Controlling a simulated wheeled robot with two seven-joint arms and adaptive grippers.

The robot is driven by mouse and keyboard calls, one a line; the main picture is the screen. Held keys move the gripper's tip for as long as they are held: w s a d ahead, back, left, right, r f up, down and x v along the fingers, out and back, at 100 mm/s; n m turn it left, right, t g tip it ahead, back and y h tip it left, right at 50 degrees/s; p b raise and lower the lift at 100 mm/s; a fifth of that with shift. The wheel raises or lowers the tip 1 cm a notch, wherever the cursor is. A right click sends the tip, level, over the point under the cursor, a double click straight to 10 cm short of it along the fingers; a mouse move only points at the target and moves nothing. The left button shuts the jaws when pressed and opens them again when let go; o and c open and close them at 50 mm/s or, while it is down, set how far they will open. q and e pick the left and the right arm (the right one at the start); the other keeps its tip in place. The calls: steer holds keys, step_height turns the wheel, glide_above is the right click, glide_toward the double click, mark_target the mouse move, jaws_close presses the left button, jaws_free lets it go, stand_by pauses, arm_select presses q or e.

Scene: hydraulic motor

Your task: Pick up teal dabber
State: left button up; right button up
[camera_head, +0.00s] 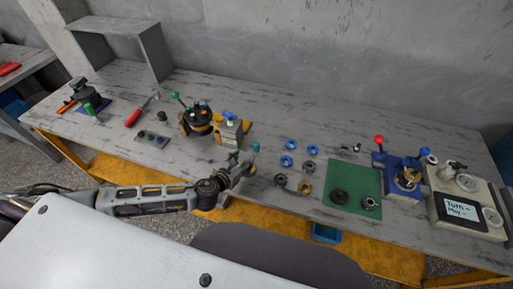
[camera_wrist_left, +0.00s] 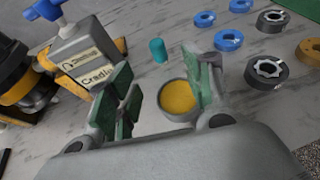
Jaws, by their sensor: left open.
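The teal dabber (camera_head: 256,146) is a small upright cylinder standing on the grey workbench, just beyond my left gripper (camera_head: 241,167). In the left wrist view the teal dabber (camera_wrist_left: 158,50) stands ahead of the fingertips of my left gripper (camera_wrist_left: 160,78), roughly between their lines and not touched. The two green-padded fingers are spread apart with nothing held. A round grey cup with yellow contents (camera_wrist_left: 179,97) stands nearer, beside the right-hand finger, which partly overlaps it. My right gripper is not in view.
A grey block with a blue handle (camera_head: 229,130) stands left of the dabber, beside a black and yellow motor assembly (camera_head: 198,121). Blue and dark rings (camera_head: 287,161) lie to the right, before a green mat (camera_head: 354,184). Bare bench lies behind the dabber.

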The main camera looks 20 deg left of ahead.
mark_target(255, 147)
arm_select(q)
steer(key=shift+w, duration=0.1)
steer(key=shift+x, duration=4.25)
steer(key=shift+a+p+x, duration=0.15)
steer(key=shift+x, duration=0.6)
steer(key=shift+a+p+x, duration=0.1)
steer(key=shift+p+x, duration=0.05)
steer(key=shift+x, duration=1.75)
steer(key=shift+f, duration=0.1)
steer(key=c, duration=1)
